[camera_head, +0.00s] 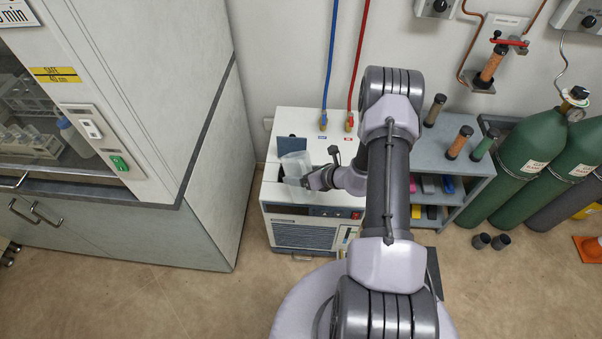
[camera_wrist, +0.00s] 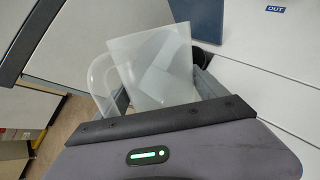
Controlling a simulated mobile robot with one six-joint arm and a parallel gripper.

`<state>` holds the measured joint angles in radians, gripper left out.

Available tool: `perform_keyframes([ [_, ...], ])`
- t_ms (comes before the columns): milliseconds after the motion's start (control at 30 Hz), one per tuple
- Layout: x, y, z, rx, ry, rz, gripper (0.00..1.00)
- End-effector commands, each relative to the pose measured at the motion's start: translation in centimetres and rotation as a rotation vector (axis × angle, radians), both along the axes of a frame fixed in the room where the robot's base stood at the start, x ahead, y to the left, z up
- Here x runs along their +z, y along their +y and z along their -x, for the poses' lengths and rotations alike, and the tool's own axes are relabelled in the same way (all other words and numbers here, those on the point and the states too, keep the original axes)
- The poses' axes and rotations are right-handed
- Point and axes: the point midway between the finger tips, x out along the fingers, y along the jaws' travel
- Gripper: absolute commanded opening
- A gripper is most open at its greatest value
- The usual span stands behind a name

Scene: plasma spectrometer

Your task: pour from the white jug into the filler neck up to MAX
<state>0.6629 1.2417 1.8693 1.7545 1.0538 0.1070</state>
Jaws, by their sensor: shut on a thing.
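The white translucent jug (camera_head: 294,167) is in my gripper (camera_head: 308,181), above the top of the white chiller unit (camera_head: 290,226). In the wrist view the jug (camera_wrist: 150,68) sits between the two fingers of my gripper (camera_wrist: 155,92), with its loop handle to the left. The jug looks tilted in the wrist view. I cannot tell the liquid level or whether any flows. A dark blue flap (camera_head: 291,147) stands at the back left of the unit's top, just behind the jug. The filler neck and any MAX mark cannot be made out.
Blue (camera_head: 329,65) and red (camera_head: 357,65) hoses run down the wall to the unit's back. A fume hood (camera_head: 110,110) stands at left. A grey shelf (camera_head: 450,165) and green gas cylinders (camera_head: 527,150) are at right. Open floor lies in front.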

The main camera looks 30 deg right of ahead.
Motion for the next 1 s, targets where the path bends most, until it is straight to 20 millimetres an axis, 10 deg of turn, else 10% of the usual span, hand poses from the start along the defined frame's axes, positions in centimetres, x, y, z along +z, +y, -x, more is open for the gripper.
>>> perform_keyframes([
  [1000, 0.97, 0.03, 0.01, 0.001, 0.089, -0.015, 0.09],
])
